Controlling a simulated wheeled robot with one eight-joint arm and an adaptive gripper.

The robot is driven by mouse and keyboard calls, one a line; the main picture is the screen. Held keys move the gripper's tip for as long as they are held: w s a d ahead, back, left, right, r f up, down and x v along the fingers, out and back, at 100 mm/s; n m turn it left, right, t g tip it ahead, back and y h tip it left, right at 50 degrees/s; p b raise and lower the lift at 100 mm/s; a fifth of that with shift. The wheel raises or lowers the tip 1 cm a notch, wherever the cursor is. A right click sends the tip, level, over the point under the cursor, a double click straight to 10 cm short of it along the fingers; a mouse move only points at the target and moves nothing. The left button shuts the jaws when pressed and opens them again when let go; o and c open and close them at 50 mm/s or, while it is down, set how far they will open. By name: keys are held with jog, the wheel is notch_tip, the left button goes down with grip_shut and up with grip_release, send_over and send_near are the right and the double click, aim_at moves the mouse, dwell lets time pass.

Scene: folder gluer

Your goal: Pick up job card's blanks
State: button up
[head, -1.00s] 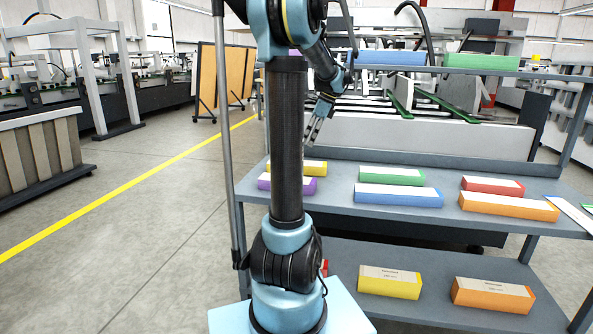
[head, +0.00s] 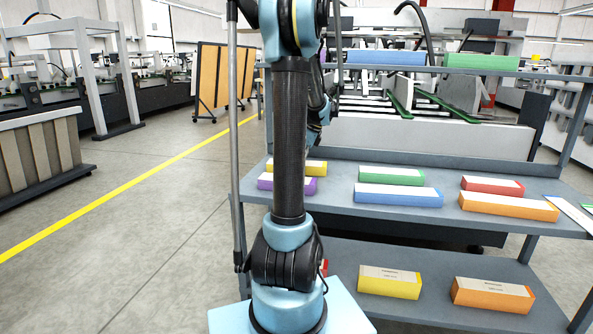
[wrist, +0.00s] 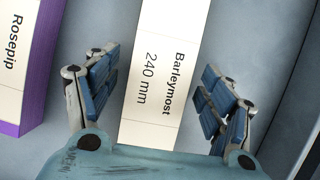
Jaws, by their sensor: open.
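In the wrist view a pale-topped bundle labelled Barleymost 240 mm (wrist: 163,45) lies between the spread fingers of my gripper (wrist: 160,65). My gripper is open, with one finger on each side of the bundle and a gap on both sides. A purple-sided bundle labelled Rosepip (wrist: 20,50) lies to the left. In the head view my gripper is hidden behind my arm. There a yellow bundle (head: 310,168) and a purple bundle (head: 300,184) lie on the middle shelf, partly covered by my arm. No job card is clearly readable.
The middle shelf (head: 345,213) also bears green (head: 391,177), blue (head: 399,196), red (head: 492,186) and orange (head: 508,206) bundles. More lie on the shelves above and below. A shelf upright (head: 575,128) stands at right. Open floor (head: 140,240) lies to the left.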

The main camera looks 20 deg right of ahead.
jog(key=shift+a+f, duration=0.15)
jog(key=shift+f, duration=0.15)
jog(key=shift+c, duration=0.2)
jog(key=c, duration=1.4)
jog(key=shift+r, duration=0.15)
jog(key=shift+c, duration=0.2)
